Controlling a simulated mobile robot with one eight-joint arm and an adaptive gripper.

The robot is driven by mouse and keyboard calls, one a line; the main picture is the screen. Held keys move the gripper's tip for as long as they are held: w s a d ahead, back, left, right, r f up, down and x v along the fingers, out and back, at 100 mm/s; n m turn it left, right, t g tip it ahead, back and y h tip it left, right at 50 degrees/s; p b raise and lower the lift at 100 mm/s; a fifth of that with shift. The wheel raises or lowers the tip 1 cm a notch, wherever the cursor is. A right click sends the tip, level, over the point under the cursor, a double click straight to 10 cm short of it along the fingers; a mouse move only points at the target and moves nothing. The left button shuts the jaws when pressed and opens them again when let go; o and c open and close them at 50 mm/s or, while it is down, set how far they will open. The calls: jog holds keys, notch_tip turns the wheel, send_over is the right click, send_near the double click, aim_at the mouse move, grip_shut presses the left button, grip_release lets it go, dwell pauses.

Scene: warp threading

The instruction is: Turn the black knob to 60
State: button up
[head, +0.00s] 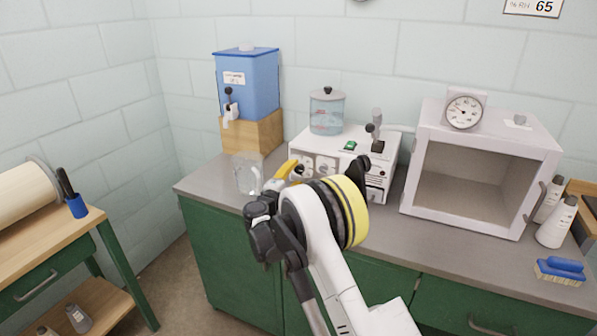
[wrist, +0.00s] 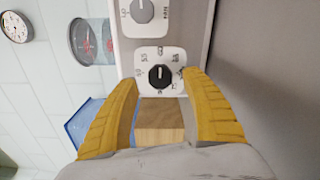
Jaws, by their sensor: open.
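The black knob (wrist: 160,77) sits at the middle of a white square dial plate (wrist: 144,56) with small numbers around it, too small to read surely. It is on the front of the white unit, which shows in the head view (head: 374,182). My gripper (wrist: 160,79) is open, its yellow fingers on either side of the knob in the wrist view, with gaps between them and the knob. I cannot tell whether the fingertips reach the knob's depth. In the head view my gripper (head: 285,172) is in front of the unit's left side; the arm hides part of the front.
A grey knob (wrist: 140,10) is on the neighbouring dial. A clear beaker (head: 247,173) stands left of my gripper. A blue tank (head: 248,88) sits on a wooden block (head: 252,136). A lidded jar (head: 326,112) is on the unit. An open-fronted white chamber (head: 478,140) stands right.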

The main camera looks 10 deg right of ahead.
jog(key=v, duration=0.9)
jog(key=shift+s+d+r, duration=0.1)
jog(key=shift+d+r, duration=0.1)
jog(key=shift+r, duration=0.05)
jog(key=s+d+r+m+g+y, duration=0.25)
jog(key=s+d+r, duration=0.25)
jog(key=s, duration=0.3)
jog(key=s+d+r+m+g+y, duration=0.1)
jog(key=s+d+r+m+g, duration=0.35)
jog(key=s, duration=0.45)
jog(key=s+a+f+m+y, duration=0.1)
jog(key=s+m+y, duration=0.2)
jog(key=s, duration=1)
jog(key=s+a+f+m+y, duration=0.1)
jog(key=s+f+m+y, duration=0.1)
jog(key=s, duration=1.2)
jog(key=shift+a+f+m+y, duration=0.25)
jog(key=shift+a+m+y, duration=0.2)
jog(key=shift+y, duration=0.6)
